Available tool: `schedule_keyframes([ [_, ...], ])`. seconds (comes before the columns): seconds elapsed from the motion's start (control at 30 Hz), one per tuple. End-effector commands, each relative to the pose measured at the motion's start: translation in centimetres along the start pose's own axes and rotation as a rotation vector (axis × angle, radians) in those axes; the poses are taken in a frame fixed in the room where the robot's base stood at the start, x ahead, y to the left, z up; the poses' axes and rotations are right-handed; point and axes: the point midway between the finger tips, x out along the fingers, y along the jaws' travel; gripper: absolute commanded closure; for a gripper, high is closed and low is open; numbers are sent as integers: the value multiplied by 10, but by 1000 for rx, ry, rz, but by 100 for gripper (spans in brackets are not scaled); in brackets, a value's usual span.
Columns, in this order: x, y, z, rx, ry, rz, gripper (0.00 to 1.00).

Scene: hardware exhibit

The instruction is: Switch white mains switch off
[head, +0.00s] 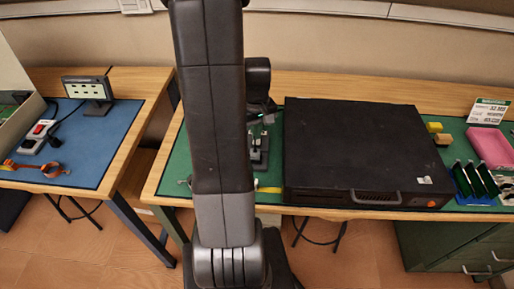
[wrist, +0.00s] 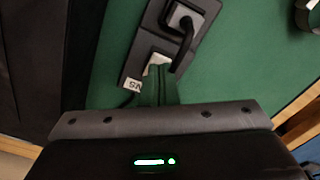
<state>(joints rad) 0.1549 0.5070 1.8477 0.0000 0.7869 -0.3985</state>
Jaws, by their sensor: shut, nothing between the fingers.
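A dark grey power strip (wrist: 140,62) lies on the green mat, and it also shows in the head view (head: 260,160), partly hidden by my arm. A black plug with a cable (wrist: 183,20) sits in its socket. The white switch (wrist: 156,60) is at the strip's near part, with a white label below it. My gripper (wrist: 158,72) is shut and empty, its fingertips over or against the switch's lower edge; I cannot tell whether they touch. The fingers hide part of the switch, and its position cannot be read. In the head view my gripper (head: 266,117) is partly hidden.
A large black case (head: 350,150) stands just right of the strip. Pink tray (head: 491,146) and green boards (head: 475,181) lie farther right. The left table has a blue mat (head: 85,150), a white block with a red switch (head: 42,129) and a small display (head: 87,88).

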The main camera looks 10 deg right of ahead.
Motion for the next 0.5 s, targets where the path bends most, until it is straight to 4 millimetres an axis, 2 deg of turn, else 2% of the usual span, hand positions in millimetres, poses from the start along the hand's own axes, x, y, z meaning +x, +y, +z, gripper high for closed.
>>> schedule_keyframes([
  [0.5, 7, 0, 0, 0, 0, 0, 100],
])
